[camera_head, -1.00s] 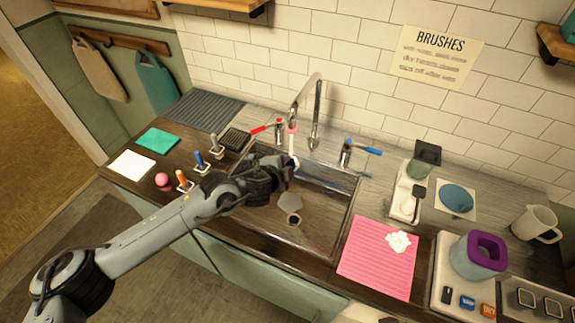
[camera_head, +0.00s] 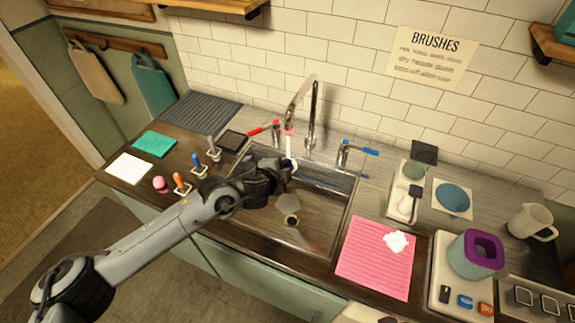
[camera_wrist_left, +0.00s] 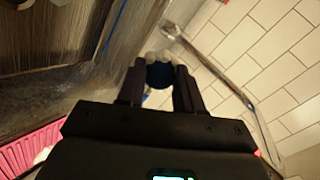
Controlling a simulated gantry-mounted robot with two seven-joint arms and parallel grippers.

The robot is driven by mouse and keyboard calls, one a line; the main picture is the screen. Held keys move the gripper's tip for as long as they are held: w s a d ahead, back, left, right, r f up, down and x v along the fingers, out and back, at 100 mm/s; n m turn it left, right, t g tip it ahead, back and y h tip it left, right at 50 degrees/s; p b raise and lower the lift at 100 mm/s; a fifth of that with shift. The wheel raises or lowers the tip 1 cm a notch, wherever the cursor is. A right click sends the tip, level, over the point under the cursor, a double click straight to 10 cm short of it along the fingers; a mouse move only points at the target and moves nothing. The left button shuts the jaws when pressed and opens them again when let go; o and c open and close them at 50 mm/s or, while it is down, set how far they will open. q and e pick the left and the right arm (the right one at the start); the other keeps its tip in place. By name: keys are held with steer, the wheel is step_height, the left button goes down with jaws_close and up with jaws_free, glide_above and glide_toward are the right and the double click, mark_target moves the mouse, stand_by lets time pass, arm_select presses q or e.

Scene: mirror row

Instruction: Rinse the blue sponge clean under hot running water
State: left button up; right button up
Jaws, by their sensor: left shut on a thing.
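My left gripper (camera_head: 287,171) is over the sink (camera_head: 318,225), beside the stream below the tap spout (camera_head: 302,88). In the left wrist view its fingers are shut on a dark blue rounded thing, the blue sponge (camera_wrist_left: 160,75), with whitish foam or water at its far side. In the head view the sponge is mostly hidden by the gripper. A pale stream (camera_head: 289,148), pinkish at its top, comes down from the spout to the gripper's tip. The red tap handle (camera_head: 262,130) and blue tap handle (camera_head: 358,149) stand either side. My right gripper is not in view.
Small coloured levers (camera_head: 197,164) and a pink ball (camera_head: 159,182) lie left of the sink. A pink ribbed mat (camera_head: 372,265) with a white crumpled thing (camera_head: 397,240) lies right. A jug with a purple rim (camera_head: 474,258) stands further right.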

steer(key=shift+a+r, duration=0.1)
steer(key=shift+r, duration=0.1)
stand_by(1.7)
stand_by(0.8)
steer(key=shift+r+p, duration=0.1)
steer(key=shift+p, duration=0.2)
stand_by(0.5)
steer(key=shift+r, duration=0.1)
stand_by(0.6)
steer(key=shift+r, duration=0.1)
stand_by(0.8)
steer(key=shift+p, duration=0.3)
stand_by(0.4)
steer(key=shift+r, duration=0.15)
stand_by(0.6)
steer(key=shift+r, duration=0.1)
stand_by(0.8)
stand_by(0.6)
